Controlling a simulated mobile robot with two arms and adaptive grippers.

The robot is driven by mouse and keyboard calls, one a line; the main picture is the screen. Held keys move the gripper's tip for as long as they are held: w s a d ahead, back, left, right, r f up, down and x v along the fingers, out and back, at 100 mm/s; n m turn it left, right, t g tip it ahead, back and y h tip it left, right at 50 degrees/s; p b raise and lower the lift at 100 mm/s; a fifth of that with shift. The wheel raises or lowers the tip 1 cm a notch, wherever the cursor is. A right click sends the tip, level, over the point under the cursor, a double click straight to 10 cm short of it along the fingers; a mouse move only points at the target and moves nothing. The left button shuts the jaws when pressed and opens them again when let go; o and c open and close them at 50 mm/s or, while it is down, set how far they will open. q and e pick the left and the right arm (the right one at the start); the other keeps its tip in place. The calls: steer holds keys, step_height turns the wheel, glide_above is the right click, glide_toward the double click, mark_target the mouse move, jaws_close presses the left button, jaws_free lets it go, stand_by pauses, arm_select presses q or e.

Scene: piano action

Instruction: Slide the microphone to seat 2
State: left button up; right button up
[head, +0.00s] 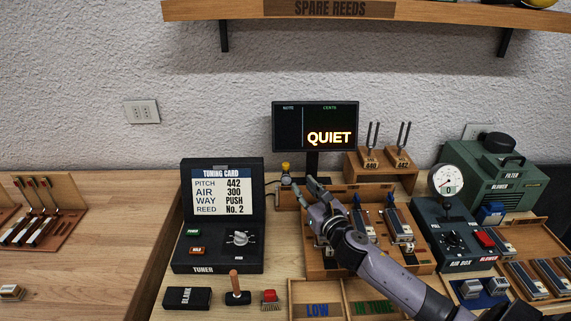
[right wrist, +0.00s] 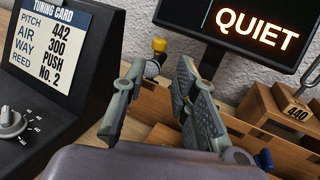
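The microphone appears to be the small grey piece with a yellow top (head: 286,172) at the left end of the wooden reed bench, with a cable behind it. It also shows in the right wrist view (right wrist: 159,46), beyond the gap between my fingertips. My right gripper (head: 309,187) is open and empty, just to the right of the microphone in the head view. I see no contact with it. The wooden bench (head: 315,262) holds reed seats with blue-tipped parts. My right arm hides part of it, and no seat number is readable. My left gripper is not in view.
The monitor (head: 315,127) reading QUIET stands close behind the right gripper. The tuner box (head: 217,255) is at left, the tuning-fork block (head: 381,166) behind, the air box (head: 452,235) at right.

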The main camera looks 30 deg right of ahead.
mark_target(288, 167)
steer(key=w, duration=0.3)
steer(key=w+d, duration=0.1)
steer(key=w, duration=0.3)
steer(key=w+p, duration=0.1)
steer(key=w, duration=0.3)
steer(key=shift+d, duration=0.4)
steer(key=shift+w+d, duration=0.1)
steer(key=shift+w, duration=0.5)
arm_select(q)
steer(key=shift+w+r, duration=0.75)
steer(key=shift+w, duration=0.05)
arm_select(e)
steer(key=shift+w, duration=0.2)
steer(key=shift+c, duration=0.2)
jaws_close()
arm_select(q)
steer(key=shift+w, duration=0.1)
